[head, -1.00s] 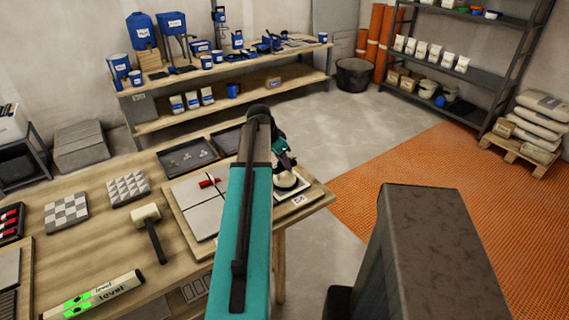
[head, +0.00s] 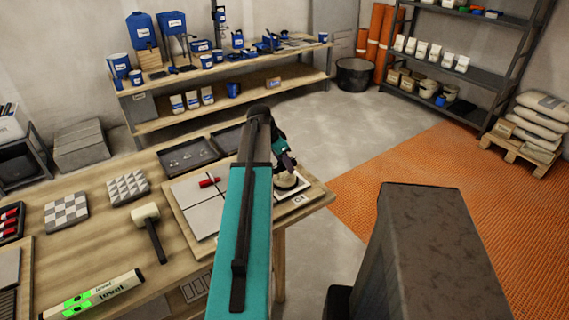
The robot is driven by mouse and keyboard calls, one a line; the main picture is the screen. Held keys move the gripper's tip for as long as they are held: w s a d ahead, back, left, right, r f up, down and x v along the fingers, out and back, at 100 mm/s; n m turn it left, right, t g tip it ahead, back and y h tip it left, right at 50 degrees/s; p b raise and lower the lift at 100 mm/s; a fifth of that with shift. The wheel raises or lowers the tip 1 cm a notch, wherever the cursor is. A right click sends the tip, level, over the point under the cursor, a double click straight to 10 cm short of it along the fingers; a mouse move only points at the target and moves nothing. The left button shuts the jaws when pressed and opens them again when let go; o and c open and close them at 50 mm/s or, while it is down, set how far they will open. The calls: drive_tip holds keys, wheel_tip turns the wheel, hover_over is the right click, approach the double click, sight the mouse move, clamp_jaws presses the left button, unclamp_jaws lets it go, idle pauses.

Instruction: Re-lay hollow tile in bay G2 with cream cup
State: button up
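My gripper (head: 287,167) is a small dark shape at the end of my arm, over the right end of the workbench. Its fingers are too small and dark to show whether they are open or shut. A round cream thing (head: 288,183), which looks like the cream cup, is directly under the gripper. It sits on or just above a pale square (head: 300,195) with a small label that I cannot read clearly. I cannot tell whether gripper and cup touch. Grey tiles (head: 200,213) lie on a wooden board left of my arm, with a red-handled item (head: 209,182) on them.
On the workbench (head: 110,235) lie a white-headed mallet (head: 147,218), a level (head: 95,296), patterned tile samples (head: 66,213) and a dark tray (head: 187,157). A shelf bench with blue containers (head: 170,22) stands behind.

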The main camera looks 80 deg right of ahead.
drive_tip(key=shift+r, duration=0.1)
drive_tip(key=b+v, duration=0.2)
drive_tip(key=v, duration=1.1)
drive_tip(key=shift+w+r+b, duration=0.2)
drive_tip(key=shift+r+b, duration=0.05)
drive_tip(key=shift+b, duration=0.1)
drive_tip(key=shift+s+a, duration=0.1)
drive_tip(key=shift+a, duration=0.05)
idle(0.3)
